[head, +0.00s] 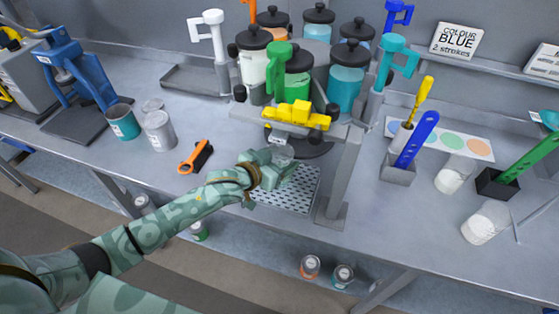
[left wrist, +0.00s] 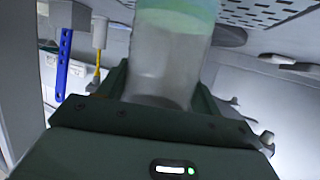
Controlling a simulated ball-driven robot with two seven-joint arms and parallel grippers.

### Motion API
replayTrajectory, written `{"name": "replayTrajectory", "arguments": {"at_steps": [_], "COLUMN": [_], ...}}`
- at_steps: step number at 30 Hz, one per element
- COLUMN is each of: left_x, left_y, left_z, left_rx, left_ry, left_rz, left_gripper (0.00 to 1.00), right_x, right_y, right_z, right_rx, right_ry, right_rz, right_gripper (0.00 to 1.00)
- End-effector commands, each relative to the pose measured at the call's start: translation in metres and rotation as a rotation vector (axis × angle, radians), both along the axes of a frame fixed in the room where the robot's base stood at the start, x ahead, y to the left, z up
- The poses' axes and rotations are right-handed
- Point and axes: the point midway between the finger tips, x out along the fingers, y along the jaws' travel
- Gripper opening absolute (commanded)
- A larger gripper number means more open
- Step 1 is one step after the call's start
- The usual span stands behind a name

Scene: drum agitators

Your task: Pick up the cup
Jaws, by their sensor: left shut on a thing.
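The cup (left wrist: 168,60) is a pale, translucent cylinder with a light green band at the top of the left wrist view. My left gripper (left wrist: 165,95) is shut on it, with a dark finger on each side. In the head view my left gripper (head: 285,168) is over the perforated drip tray (head: 292,196), below the yellow valve of the dispenser. The cup is mostly hidden by the gripper there. I cannot tell whether it touches the tray. My right gripper is not in view.
The dispenser's grey post (head: 343,172) stands just right of the tray. A blue stirrer in a holder (head: 398,172) and white cups (head: 486,223) are to the right.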

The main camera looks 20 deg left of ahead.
Motion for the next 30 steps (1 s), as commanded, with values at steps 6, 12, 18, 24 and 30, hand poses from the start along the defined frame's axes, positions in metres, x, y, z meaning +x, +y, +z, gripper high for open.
{"name": "replayTrajectory", "arguments": {"at_steps": [6, 12, 18, 24, 30], "left_x": [0.000, -0.013, -0.038, -0.069, -0.099], "left_y": [0.000, 0.006, 0.018, 0.031, 0.044], "left_z": [0.020, 0.023, 0.023, 0.023, 0.023], "left_rx": [-0.001, -0.001, 0.000, 0.000, -0.001], "left_ry": [-0.003, 0.001, 0.001, 0.002, 0.003], "left_rz": [0.000, -0.001, 0.000, -0.001, 0.000], "left_gripper": [0.37, 0.37, 0.37, 0.37, 0.37], "right_x": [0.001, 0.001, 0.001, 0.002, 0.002], "right_y": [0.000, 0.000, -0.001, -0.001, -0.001], "right_z": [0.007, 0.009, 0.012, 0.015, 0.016], "right_rx": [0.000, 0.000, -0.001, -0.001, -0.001], "right_ry": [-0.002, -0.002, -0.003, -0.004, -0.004], "right_rz": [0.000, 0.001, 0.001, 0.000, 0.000], "right_gripper": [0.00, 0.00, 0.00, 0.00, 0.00]}}
